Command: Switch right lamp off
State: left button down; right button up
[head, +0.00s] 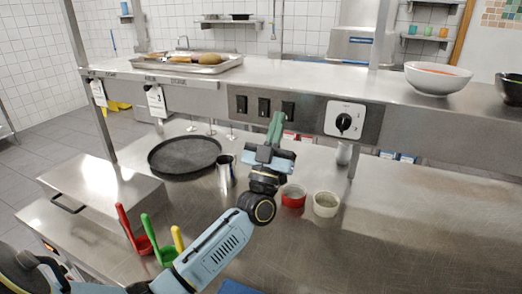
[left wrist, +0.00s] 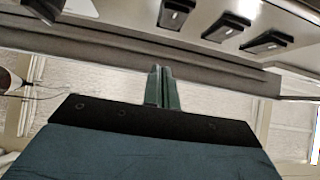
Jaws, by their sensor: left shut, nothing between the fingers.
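Three black switches sit in a row on the front panel of the steel shelf: a left one (head: 241,104), a middle one (head: 264,106) and a right one (head: 288,110). Three switches also show at the top of the left wrist view, one of them near the centre (left wrist: 176,14). My left gripper (head: 275,127) is shut and empty, with its green fingers pointing up at the panel between the middle and right switches in the head view. Its fingertips (left wrist: 161,72) show below the switches in the wrist view. Contact cannot be told. No lamp is clearly identifiable. My right gripper is out of view.
A dial (head: 344,121) sits right of the switches. Below are a black round tray (head: 184,154), a metal jug (head: 226,172), a red bowl (head: 293,196) and a pale bowl (head: 326,205). The counter's right side is clear.

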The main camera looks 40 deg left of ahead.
pick_arm(q)
jog(key=s+r+b+v, duration=0.1)
jog(key=v, duration=0.8)
jog(key=shift+d+f+b, duration=0.15)
jog(key=shift+b, duration=0.2)
jog(key=shift+s, duration=0.1)
